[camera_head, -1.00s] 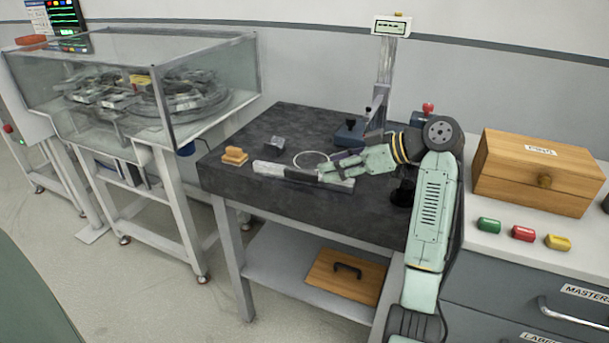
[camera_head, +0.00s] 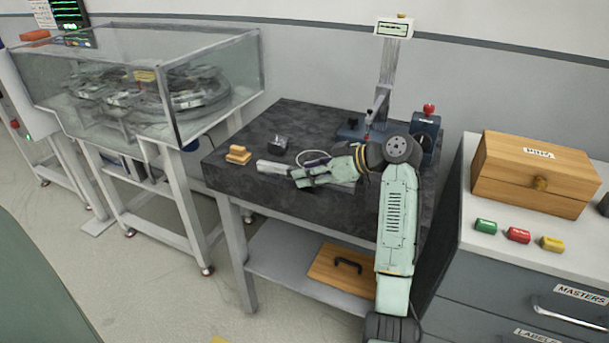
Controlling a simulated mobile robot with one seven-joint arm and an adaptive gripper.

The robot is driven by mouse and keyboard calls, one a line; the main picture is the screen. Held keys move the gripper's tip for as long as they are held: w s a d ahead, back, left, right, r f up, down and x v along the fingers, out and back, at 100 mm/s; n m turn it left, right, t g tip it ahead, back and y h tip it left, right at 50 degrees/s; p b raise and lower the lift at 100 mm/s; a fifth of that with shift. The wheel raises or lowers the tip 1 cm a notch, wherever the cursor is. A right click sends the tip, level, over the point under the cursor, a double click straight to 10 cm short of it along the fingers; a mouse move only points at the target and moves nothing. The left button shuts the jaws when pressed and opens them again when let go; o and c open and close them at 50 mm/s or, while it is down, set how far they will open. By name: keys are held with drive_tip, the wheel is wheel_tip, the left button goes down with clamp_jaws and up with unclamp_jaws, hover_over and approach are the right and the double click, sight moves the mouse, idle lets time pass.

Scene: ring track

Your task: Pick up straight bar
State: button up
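The straight bar (camera_head: 272,167) is a light grey metal strip lying on the dark stone table (camera_head: 228,176). Its left end shows bare, and its middle and much of its right part are hidden behind my gripper. My gripper (camera_head: 297,178) is pale green and sits over the bar, pointing left along it. I cannot tell whether the fingers touch the bar or how far apart they are.
Two small tan blocks (camera_head: 238,155) and a dark grey block (camera_head: 280,143) lie near the bar. A thin ring (camera_head: 313,153) lies behind my gripper. A stand with a display (camera_head: 393,28) rises at the back. A wooden box (camera_head: 536,175) stands right.

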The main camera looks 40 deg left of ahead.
clamp_jaws()
drive_tip(key=shift+r, duration=0.15)
idle(0.5)
